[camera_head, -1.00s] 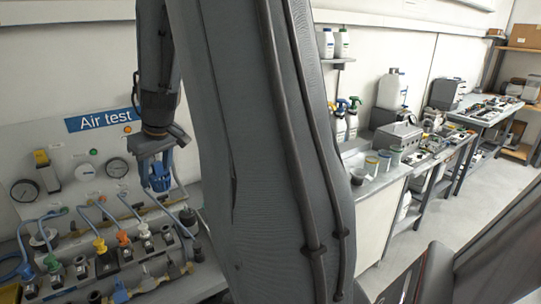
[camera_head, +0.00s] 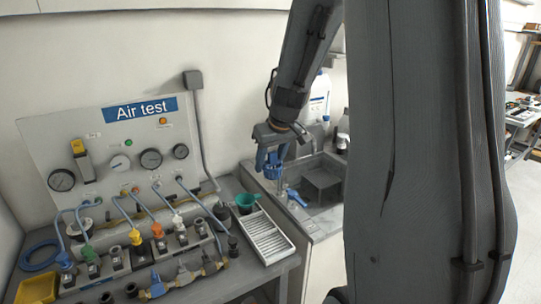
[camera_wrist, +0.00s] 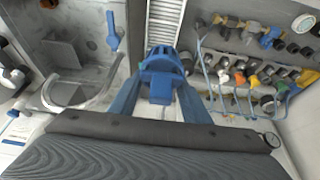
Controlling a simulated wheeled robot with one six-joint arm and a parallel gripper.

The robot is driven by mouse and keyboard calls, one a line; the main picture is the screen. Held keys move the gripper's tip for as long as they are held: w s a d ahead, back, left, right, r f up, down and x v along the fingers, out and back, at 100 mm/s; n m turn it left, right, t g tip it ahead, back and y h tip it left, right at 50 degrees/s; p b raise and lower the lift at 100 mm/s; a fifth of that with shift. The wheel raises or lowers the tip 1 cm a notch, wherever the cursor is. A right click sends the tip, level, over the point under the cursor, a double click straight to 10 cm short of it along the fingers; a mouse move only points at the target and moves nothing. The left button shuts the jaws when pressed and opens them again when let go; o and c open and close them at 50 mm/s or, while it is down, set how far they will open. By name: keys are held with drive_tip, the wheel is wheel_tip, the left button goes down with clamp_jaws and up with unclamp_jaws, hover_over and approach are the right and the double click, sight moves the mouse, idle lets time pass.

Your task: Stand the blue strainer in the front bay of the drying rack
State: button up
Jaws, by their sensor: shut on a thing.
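The blue strainer (camera_wrist: 160,62) is held between the two blue fingers of my gripper (camera_wrist: 161,84) in the wrist view. In the head view my gripper (camera_head: 270,170) points down with the blue strainer (camera_head: 271,166) at its tips, near the sink's left edge; blue on blue blurs their outline. A white slatted tray, seemingly the drying rack (camera_head: 265,238), lies on the bench below and in front of the gripper. It also shows at the top of the wrist view (camera_wrist: 164,14). The strainer appears apart from it. I cannot tell its bays apart.
A green cup-like thing (camera_head: 247,201) sits at the rack's back end. The air test panel (camera_head: 120,150) with hoses and fittings stands left of the rack. A white bottle (camera_head: 319,98) stands behind.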

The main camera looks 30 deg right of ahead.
wheel_tip(320, 180, down, 28)
drive_tip(key=b, duration=1)
drive_tip(key=shift+f, duration=0.1)
idle(0.9)
drive_tip(key=shift+f, duration=0.1)
idle(0.4)
drive_tip(key=shift+s+f+b, duration=0.1)
drive_tip(key=shift+f+b, duration=1.2)
drive_tip(key=shift+b, duration=0.3)
drive_tip(key=o, duration=1.2)
drive_tip(key=c, duration=0.4)
